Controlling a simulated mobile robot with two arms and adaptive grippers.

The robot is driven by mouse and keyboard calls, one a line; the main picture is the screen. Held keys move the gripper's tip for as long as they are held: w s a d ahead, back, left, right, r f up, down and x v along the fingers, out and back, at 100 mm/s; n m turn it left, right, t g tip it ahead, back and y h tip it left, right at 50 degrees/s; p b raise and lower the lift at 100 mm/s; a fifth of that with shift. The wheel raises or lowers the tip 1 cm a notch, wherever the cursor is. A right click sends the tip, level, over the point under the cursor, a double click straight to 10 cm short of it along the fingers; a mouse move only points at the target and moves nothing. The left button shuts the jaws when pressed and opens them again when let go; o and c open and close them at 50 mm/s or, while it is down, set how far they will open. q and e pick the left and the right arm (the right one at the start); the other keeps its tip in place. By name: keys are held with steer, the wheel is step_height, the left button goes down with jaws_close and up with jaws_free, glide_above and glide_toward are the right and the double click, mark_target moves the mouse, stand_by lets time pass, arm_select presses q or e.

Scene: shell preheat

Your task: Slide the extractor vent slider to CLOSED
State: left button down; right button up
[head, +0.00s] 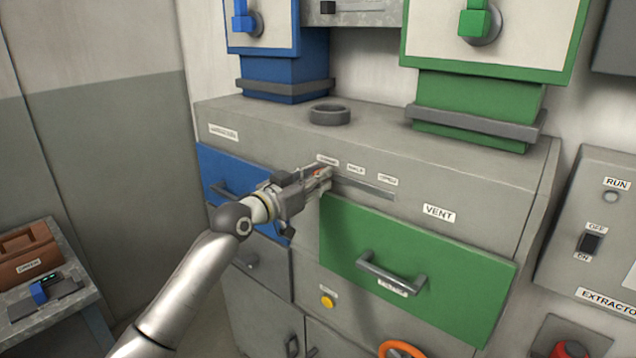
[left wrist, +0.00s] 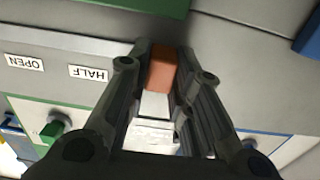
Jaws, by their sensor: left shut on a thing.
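The vent slider has a small orange-red knob (left wrist: 161,70); a bit of red shows at my fingertips in the head view (head: 317,173). Its slot (head: 365,187) runs along the grey cabinet front, below three white labels. The wrist view reads HALF (left wrist: 88,73) and OPEN (left wrist: 24,62). My left gripper (head: 322,177) is shut on the knob at the slot's left end, below the leftmost label (head: 327,160), which is hard to read. In the wrist view the fingers (left wrist: 162,85) flank the knob. My right gripper is not in view.
A green drawer (head: 450,260) with a grey handle (head: 392,272) lies just below the slot. A blue drawer (head: 222,172) is to the left, partly behind my arm. A VENT label (head: 438,213) is right of the slot. An extractor switch panel (head: 600,235) is at the right.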

arm_select(q)
steer(key=c, duration=1.3)
jaws_free()
steer(key=shift+w+a, duration=0.15)
steer(key=shift+a, duration=0.15)
steer(key=v, duration=1.2)
